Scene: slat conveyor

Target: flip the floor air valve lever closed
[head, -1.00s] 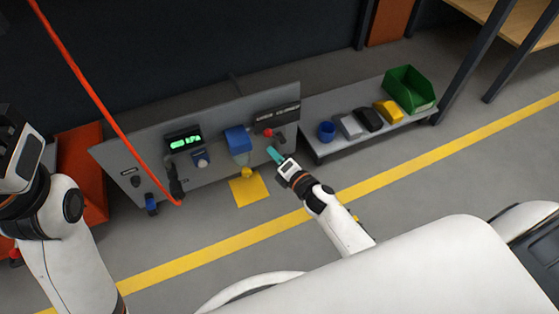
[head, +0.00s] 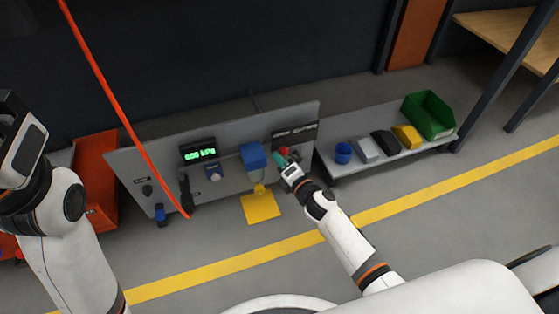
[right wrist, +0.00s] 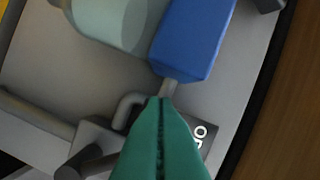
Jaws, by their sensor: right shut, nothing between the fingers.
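The floor panel (head: 225,184) is a low grey board. A small red part (head: 284,150), which looks like the valve's lever end, sits at its right below a dark label plate (head: 295,133). My right gripper (head: 279,157) has its teal fingertips right by the red part; contact cannot be told. In the right wrist view the teal fingers (right wrist: 160,125) are shut and empty, over a grey pipe and partly covering a label. The red part does not show there. My left gripper (head: 18,140) is at the left edge, raised away from the panel; its fingers are unclear.
The panel also bears a blue filter unit (head: 252,156) and a green display (head: 199,153) reading 600 kPa. A red hose (head: 110,95) hangs in front. A low shelf (head: 350,170) with a blue cup, several blocks and a green bin (head: 430,114) stands right. A yellow floor square (head: 261,208) lies before the panel.

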